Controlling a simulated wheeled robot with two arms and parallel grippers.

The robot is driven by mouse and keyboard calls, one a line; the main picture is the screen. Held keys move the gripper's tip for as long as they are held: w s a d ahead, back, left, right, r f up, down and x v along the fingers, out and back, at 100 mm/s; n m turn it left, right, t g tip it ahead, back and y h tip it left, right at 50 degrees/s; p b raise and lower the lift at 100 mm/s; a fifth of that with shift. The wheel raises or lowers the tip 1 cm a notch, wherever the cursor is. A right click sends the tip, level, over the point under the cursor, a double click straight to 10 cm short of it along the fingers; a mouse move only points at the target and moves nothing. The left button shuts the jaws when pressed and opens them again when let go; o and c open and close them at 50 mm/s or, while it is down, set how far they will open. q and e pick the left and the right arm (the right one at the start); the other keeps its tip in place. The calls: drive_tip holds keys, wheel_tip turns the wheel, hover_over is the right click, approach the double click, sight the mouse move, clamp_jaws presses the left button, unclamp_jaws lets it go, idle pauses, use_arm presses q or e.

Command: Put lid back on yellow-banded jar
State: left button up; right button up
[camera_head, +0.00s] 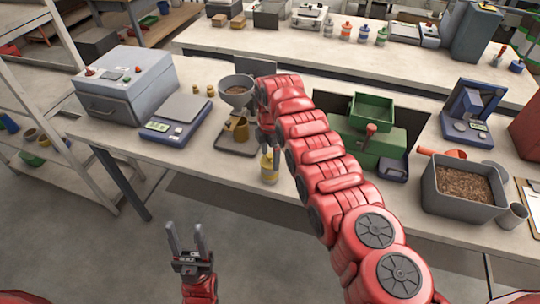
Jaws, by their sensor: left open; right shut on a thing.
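The yellow-banded jar (269,169) stands upright near the front edge of the bench, a pale jar with a yellow band. My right arm reaches over the bench from the lower right, and its gripper (267,147) points down directly over the jar's top. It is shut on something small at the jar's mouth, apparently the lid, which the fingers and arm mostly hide. I cannot tell whether the lid is seated on the jar. My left gripper (186,232) is open and empty, low in front of the bench, its two fingers pointing up.
A grey tray (236,147) with a brown cup (238,130) under a funnel (237,92) is just left of the jar. A scale (177,117) and grey machine (127,83) stand further left. A green machine (372,135) and pellet bin (463,190) are right.

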idle(0.9)
drive_tip(key=o, duration=1.1)
drive_tip(key=shift+r+p, duration=0.4)
drive_tip(key=shift+r, duration=3.05)
clamp_jaws()
